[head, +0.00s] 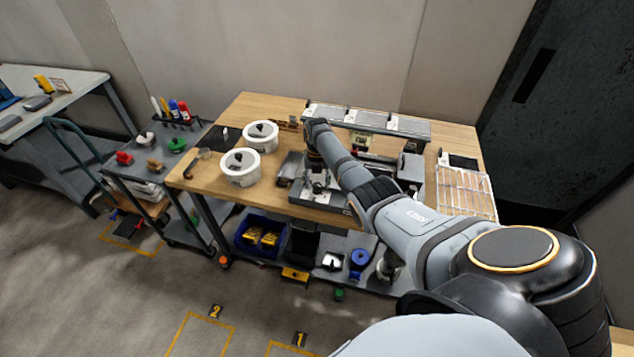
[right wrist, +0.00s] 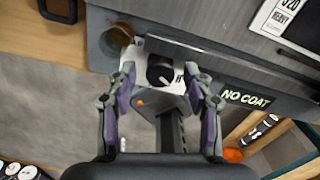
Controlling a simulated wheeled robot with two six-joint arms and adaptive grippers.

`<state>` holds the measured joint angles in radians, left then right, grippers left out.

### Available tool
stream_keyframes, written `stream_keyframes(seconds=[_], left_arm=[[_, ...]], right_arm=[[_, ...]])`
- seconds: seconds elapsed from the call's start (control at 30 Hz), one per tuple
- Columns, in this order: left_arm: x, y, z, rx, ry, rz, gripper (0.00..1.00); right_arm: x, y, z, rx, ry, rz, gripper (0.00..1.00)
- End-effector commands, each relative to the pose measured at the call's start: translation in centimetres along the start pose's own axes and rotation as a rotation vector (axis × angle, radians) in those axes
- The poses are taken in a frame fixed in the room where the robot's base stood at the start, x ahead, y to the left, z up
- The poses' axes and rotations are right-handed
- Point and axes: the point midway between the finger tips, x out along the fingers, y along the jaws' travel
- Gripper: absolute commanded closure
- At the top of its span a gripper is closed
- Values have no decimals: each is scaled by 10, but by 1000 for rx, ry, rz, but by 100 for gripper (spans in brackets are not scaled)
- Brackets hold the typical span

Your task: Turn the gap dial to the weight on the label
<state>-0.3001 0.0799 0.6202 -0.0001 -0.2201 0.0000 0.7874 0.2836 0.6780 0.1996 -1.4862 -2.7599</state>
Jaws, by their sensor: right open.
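In the right wrist view a black round dial (right wrist: 160,72) with a white pointer mark sits on a white plate (right wrist: 140,52), with a letter that looks like H at its right. The pointer slants toward the lower right. My right gripper (right wrist: 159,76) is open, one finger on each side of the dial; I cannot tell whether they touch it. A white label (right wrist: 287,22) at the top right reads HEAVY, with a partly cut-off marking ending in 20 above. In the head view my right gripper (head: 318,180) is over the grey machine on the bench. My left gripper is out of view.
The wooden bench (head: 232,118) holds two white round pots (head: 240,168) at the left and a partitioned tray (head: 466,192) at the right. A NO COAT sign (right wrist: 246,98) is near the right finger. A tool cart (head: 150,160) stands left of the bench.

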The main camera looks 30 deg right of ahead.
Motion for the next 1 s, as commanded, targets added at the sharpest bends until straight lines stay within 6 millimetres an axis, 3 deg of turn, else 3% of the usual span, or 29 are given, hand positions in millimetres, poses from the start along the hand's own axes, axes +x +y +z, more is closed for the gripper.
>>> stream_keyframes(seconds=[0.13, 0.23, 0.5, 0.7, 1.0], left_arm=[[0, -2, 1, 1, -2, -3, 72], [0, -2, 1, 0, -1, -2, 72], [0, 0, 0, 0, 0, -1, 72], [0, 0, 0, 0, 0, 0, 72], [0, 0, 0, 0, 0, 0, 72]], right_arm=[[-3, 0, 0, 0, -1, 0, 48], [-16, 0, 1, -1, -3, 1, 48], [-82, 0, 1, 0, -3, 1, 48], [-113, 0, 0, -1, -1, 1, 48], [-120, 0, 0, 0, 0, 0, 48]])
